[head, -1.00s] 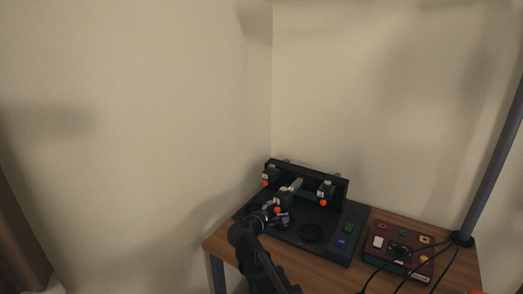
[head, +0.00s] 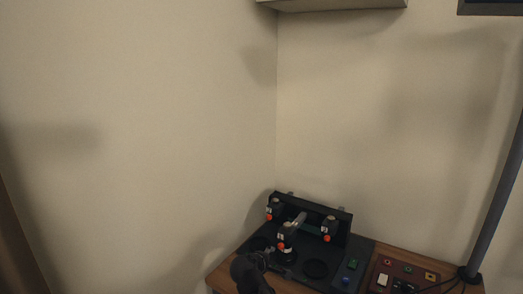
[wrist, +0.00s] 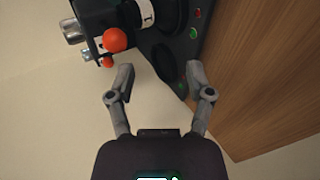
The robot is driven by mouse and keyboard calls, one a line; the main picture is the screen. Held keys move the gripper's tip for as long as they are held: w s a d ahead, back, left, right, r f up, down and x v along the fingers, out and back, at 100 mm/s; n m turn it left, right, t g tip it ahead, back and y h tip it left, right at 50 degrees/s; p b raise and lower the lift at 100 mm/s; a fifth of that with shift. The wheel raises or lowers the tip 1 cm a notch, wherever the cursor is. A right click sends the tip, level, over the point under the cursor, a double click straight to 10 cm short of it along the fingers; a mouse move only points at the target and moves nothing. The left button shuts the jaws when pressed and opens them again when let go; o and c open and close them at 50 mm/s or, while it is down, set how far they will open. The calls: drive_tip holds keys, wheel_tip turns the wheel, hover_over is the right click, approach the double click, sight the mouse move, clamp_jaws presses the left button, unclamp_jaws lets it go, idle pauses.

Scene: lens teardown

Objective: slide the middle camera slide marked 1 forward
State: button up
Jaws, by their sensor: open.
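The middle camera slide (head: 287,233) is a dark block with a pale label and an orange knob (head: 281,246). It stands further forward on the black base than the two outer slides. In the wrist view a large orange knob (wrist: 115,39) sits just beyond my left fingertip, beside a white label with a dark mark (wrist: 146,14); this looks like the middle slide. My gripper (wrist: 160,75) is open and empty, with the knob outside the gap between its fingers. In the head view my arm's end is low and close to the base's front, and its fingers are hard to make out.
The left slide (head: 273,208) and right slide (head: 329,227) have orange knobs too. Round dark recesses (head: 315,269) and coloured buttons (head: 352,264) lie on the base. A red control box (head: 408,272) with cables and a grey pole (head: 492,215) stand to the right. Walls close off the back and left.

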drive_tip(key=s+d+r+m+g+y+p, duration=0.3)
drive_tip(key=s+d+m+g+y+p, duration=0.2)
drive_tip(key=s+d+m+g+p, duration=0.5)
drive_tip(key=s+d+m+p, duration=0.1)
drive_tip(key=s+d+m, duration=0.2)
drive_tip(key=s+d, duration=0.1)
drive_tip(key=shift+s+d, duration=0.15)
drive_tip(key=shift+s, duration=0.5)
idle(1.9)
